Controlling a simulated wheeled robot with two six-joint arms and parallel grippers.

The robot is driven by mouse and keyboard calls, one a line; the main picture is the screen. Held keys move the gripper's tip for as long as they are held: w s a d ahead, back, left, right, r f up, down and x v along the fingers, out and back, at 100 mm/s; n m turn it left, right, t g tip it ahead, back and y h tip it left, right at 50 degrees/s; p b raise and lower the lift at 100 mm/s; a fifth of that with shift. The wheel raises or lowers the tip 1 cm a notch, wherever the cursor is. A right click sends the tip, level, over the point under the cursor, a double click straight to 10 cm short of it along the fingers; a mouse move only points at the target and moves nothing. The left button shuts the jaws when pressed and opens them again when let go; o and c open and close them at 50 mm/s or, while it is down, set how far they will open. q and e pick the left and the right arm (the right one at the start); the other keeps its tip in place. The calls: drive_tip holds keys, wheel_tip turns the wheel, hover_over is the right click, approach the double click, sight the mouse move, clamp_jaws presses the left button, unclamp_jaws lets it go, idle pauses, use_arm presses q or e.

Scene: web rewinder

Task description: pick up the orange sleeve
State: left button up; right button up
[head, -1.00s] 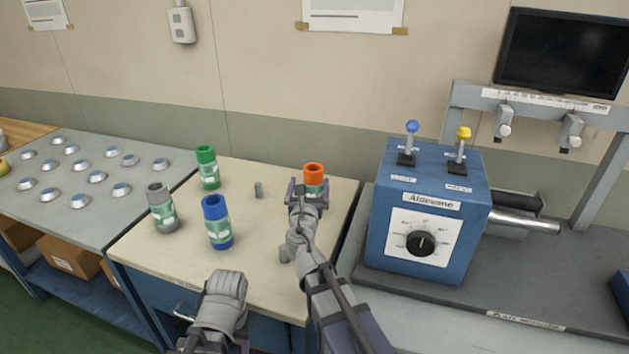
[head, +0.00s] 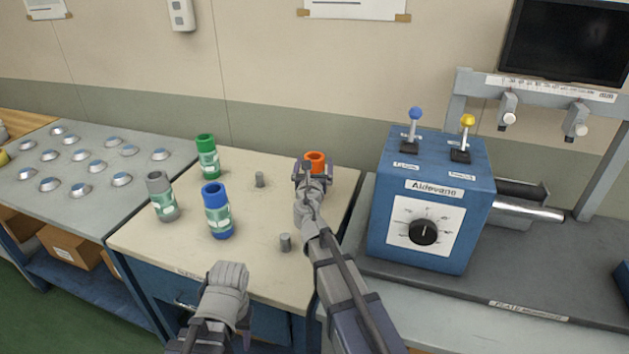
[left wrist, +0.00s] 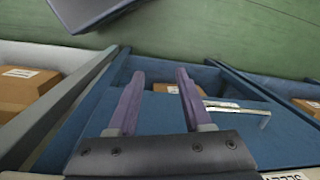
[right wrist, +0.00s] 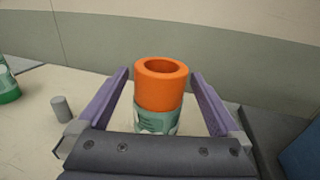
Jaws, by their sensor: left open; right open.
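The orange sleeve (head: 315,160) stands upright at the back right of the cream table (head: 262,278), partly hidden by my right gripper in the head view. In the right wrist view the orange sleeve (right wrist: 160,88) has a pale green label band and stands between the fingers, with a gap on each side. My right gripper (head: 312,180) is open around it; its fingers also show in the right wrist view (right wrist: 160,100). My left gripper (left wrist: 157,100) is open and empty, low in front of the table's blue drawer side.
Green (head: 207,157), grey (head: 162,197) and blue (head: 217,212) sleeves stand on the table's left half. Short grey pegs (head: 259,179) (head: 285,242) stick up from it. A blue control box (head: 425,205) with two levers stands close on the right.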

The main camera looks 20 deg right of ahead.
drive_tip(key=shift+w+d, duration=0.2)
drive_tip(key=shift+w, duration=0.35)
drive_tip(key=shift+s, duration=0.1)
drive_tip(key=shift+c, duration=0.4)
clamp_jaws()
